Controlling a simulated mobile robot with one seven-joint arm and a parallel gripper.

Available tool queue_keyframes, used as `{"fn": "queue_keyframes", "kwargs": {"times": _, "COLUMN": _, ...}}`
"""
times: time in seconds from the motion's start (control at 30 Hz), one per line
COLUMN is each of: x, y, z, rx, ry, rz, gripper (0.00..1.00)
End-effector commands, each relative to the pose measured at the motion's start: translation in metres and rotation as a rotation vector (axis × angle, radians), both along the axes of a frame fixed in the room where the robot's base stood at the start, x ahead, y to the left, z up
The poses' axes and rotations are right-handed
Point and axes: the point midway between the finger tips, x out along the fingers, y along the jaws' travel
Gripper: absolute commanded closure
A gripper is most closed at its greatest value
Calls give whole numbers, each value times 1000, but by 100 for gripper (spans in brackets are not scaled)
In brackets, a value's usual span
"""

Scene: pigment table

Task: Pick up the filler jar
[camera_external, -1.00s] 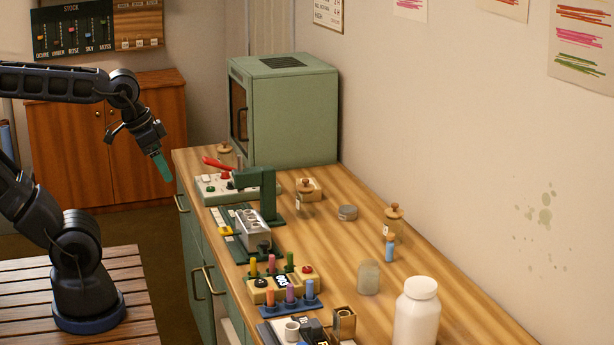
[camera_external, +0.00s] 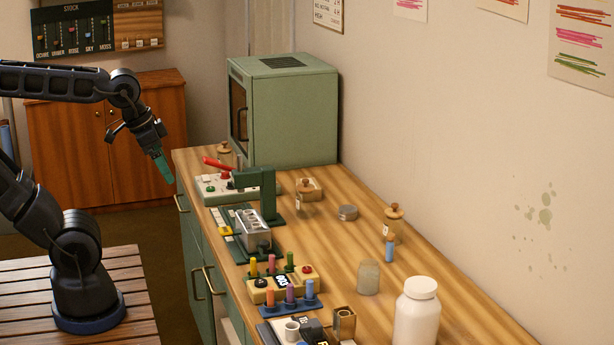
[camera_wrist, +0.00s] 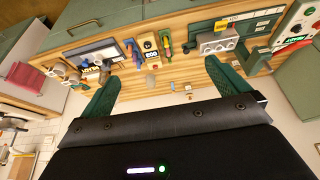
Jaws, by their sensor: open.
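My gripper (camera_external: 163,168) hangs beside the front left end of the workbench, with green fingers pointing down. In the wrist view its fingers (camera_wrist: 160,74) are spread apart with nothing between them. I cannot tell which container is the filler jar, as no label is readable. A large white jar (camera_external: 416,314) stands upright at the near right of the bench. A small glass jar (camera_external: 368,277) stands just behind it. Jars with wooden lids stand further back: one at right (camera_external: 393,222), one near the middle (camera_external: 308,192), one by the green cabinet (camera_external: 225,155). My gripper touches none.
The wooden bench top (camera_external: 345,180) holds a green cabinet (camera_external: 285,110) at its far end. A green press (camera_external: 262,192), a metal block (camera_external: 252,232), coloured sticks in racks (camera_external: 291,297) and a red-handled device (camera_external: 215,185) line the front edge.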

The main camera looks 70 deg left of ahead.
Motion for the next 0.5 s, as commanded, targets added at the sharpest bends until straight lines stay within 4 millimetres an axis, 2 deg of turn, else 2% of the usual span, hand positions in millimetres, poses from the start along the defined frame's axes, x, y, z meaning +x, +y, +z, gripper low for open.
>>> {"fn": "queue_keyframes", "kwargs": {"times": 0.17, "x": 27, "y": -9, "z": 9, "rx": 40, "ry": 13, "rz": -47, "gripper": 0}}
{"fn": "queue_keyframes", "kwargs": {"times": 0.5, "x": 117, "y": -50, "z": 25, "rx": 143, "ry": 45, "rz": -229, "gripper": 0}}
